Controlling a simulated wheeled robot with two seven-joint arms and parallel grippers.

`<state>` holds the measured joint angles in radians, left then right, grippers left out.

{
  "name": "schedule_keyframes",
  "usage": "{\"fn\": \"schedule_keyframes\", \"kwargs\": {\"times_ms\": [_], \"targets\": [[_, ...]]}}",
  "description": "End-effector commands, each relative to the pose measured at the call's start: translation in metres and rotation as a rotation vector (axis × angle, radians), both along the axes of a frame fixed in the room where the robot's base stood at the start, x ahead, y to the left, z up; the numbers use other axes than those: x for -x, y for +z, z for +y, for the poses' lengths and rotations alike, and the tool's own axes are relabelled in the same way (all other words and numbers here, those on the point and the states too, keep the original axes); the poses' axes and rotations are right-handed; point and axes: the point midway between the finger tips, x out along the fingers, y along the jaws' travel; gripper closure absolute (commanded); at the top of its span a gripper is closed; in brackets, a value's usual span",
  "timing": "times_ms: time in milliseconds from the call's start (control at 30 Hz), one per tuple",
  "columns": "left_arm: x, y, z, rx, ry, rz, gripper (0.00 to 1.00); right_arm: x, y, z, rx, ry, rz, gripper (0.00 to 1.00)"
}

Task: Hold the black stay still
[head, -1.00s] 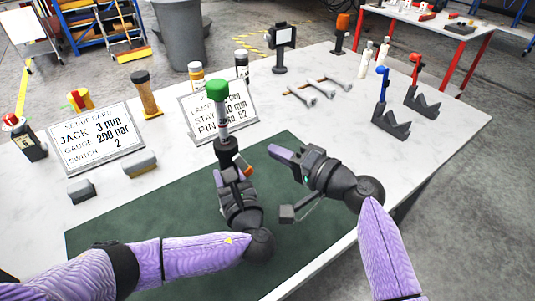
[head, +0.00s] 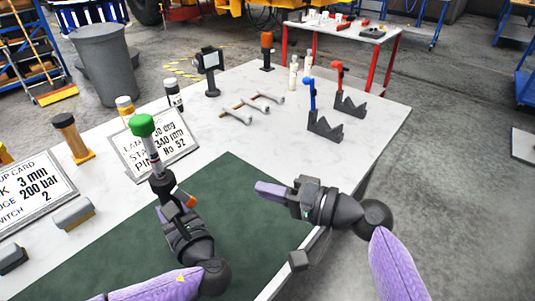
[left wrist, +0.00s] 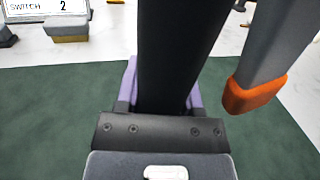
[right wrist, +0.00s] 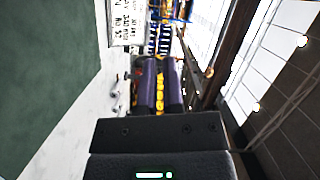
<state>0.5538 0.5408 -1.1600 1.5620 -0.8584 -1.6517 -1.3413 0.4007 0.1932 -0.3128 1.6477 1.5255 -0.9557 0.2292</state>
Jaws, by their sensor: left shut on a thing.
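The black stay (head: 162,184) stands roughly upright, slightly tilted, above the green mat, with a pale rod and a green cap (head: 142,125) at its top. My left gripper (head: 168,210) is shut on its black body. In the left wrist view the black stay (left wrist: 180,50) fills the space between the purple fingers; its upper end is out of that view. A grey part with an orange tip (left wrist: 255,94) slants beside it. My right gripper (head: 270,189) is empty, right of the stay and apart from it; the right wrist view shows a narrow gap between its fingers (right wrist: 159,85).
The green mat (head: 235,240) is mostly bare. Cards (head: 155,150), bottles and grey blocks (head: 73,214) stand at the left. Tools with wooden handles (head: 250,106), a small screen (head: 211,60) and black notched blocks (head: 324,125) stand farther back. The white tabletop is clear at the right.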

Motion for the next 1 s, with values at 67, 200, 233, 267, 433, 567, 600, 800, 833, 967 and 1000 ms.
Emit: {"fn": "schedule_keyframes", "kwargs": {"times_ms": [67, 200, 233, 267, 433, 567, 600, 800, 833, 967, 1000], "targets": [[0.000, 0.000, 0.000, -0.001, 0.000, -0.001, 1.00, 0.000, 0.000, 0.000, 0.000, 0.000, 0.000, 0.72], [0.000, 0.000, 0.000, -0.001, 0.000, -0.001, 1.00, 0.001, -0.008, 0.002, 0.076, -0.024, -0.073, 0.62], [0.000, 0.000, 0.000, -0.001, 0.000, -0.001, 1.00, 0.002, -0.013, 0.002, 0.133, -0.040, -0.136, 0.62], [0.000, 0.000, 0.000, -0.001, 0.000, -0.001, 1.00, 0.003, -0.019, 0.004, 0.206, -0.060, -0.219, 0.62], [0.000, 0.000, 0.000, -0.001, 0.000, -0.001, 1.00, 0.031, -0.032, 0.014, 0.603, -0.114, -0.906, 0.62], [0.000, 0.000, 0.000, -0.001, 0.000, -0.001, 1.00, 0.067, -0.020, 0.027, 0.713, -0.115, -1.345, 0.62], [0.000, 0.000, 0.000, -0.001, 0.000, -0.001, 1.00, 0.076, -0.017, 0.030, 0.723, -0.115, -1.434, 0.62], [0.000, 0.000, 0.000, -0.001, 0.000, -0.001, 1.00, 0.076, -0.010, 0.054, 0.732, -0.126, -1.568, 0.62], [0.000, 0.000, 0.000, 0.000, 0.000, -0.001, 1.00, 0.072, -0.010, 0.060, 0.731, -0.124, -1.567, 0.62], [0.000, 0.000, 0.000, 0.000, 0.000, -0.001, 1.00, 0.052, -0.010, 0.091, 0.731, -0.124, -1.564, 0.62], [0.000, 0.000, 0.000, 0.000, 0.000, -0.001, 1.00, 0.046, -0.010, 0.099, 0.734, -0.124, -1.562, 0.62]]}}
